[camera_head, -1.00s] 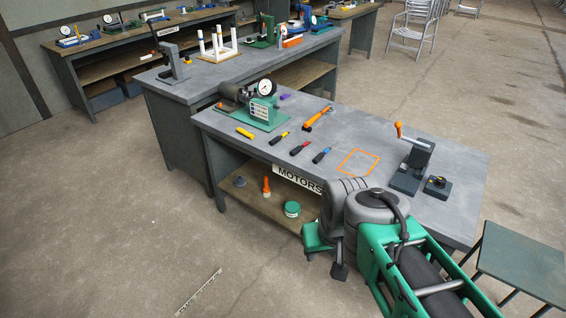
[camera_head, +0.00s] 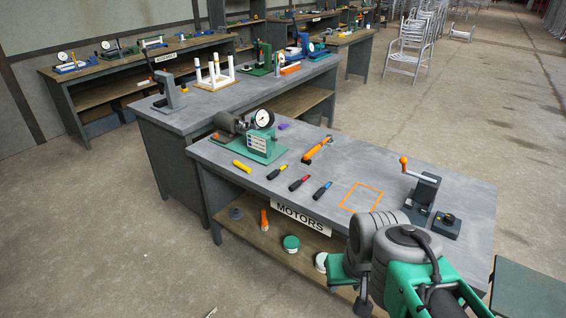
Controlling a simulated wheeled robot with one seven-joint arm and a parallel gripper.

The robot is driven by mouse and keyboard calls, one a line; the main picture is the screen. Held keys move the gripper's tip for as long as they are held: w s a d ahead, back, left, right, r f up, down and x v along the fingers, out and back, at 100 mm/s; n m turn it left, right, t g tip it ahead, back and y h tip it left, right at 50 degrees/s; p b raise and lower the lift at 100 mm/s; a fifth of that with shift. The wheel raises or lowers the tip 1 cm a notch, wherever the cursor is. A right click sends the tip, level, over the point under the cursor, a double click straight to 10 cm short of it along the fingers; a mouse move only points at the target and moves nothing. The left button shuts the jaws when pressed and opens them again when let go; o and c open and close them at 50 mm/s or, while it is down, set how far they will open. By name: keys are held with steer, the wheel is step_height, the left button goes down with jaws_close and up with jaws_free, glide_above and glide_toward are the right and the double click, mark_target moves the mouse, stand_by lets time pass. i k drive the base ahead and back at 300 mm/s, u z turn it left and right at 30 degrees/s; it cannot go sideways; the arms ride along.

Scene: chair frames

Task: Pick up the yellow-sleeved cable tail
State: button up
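The yellow-sleeved cable tail (camera_head: 277,172) lies on the grey top of the near bench, a short piece with a yellow middle and dark ends. A red-sleeved cable tail (camera_head: 299,184) and a blue-sleeved cable tail (camera_head: 322,190) lie in a row to its right. My folded arm fills the lower right, in front of the bench and well apart from the cable tails. A small dark part hanging at the arm's end may be my gripper (camera_head: 362,304); its fingers are not clear enough to tell open from shut.
A plain yellow stick (camera_head: 242,166) lies left of the cable tails. A green-based motor fixture (camera_head: 258,147) stands behind them and an orange-handled tool (camera_head: 317,149) lies behind right. An orange outlined square (camera_head: 361,197) is empty. A crank fixture (camera_head: 422,195) stands at the right.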

mark_target(274, 173)
steer(key=u, duration=0.25)
steer(key=i, duration=0.85)
steer(key=u, duration=1.15)
steer(key=i, duration=0.6)
steer(key=u, duration=0.6)
